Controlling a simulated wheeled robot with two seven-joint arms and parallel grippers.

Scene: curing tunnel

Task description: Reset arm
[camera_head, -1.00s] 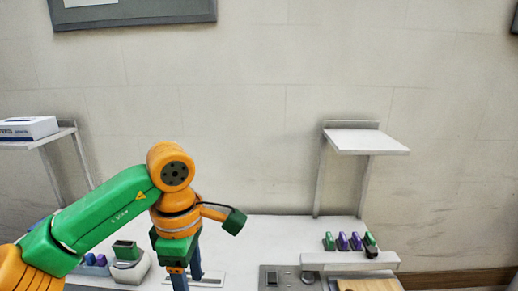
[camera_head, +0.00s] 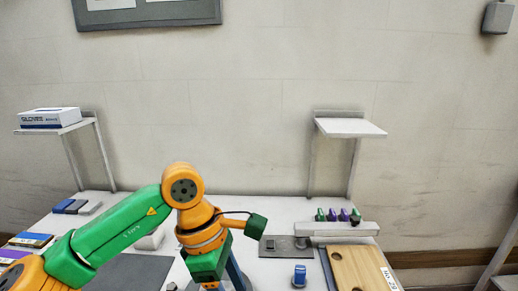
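My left arm, green and orange, comes in from the lower left. Its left gripper (camera_head: 226,284) points down over the table, near the bottom edge of the head view. The blue-grey fingers are partly cut off by the picture edge, so their opening and anything between them cannot be made out. My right gripper is not in view.
The white table (camera_head: 285,215) holds a wooden board (camera_head: 362,268), a blue-topped cylinder (camera_head: 299,275), a grey plate (camera_head: 283,247) and a white rack (camera_head: 335,229) with several green and purple pieces (camera_head: 338,215). A dark mat (camera_head: 130,272) lies under the arm. A glove box (camera_head: 48,117) stands on the left shelf; the right shelf (camera_head: 350,128) is empty.

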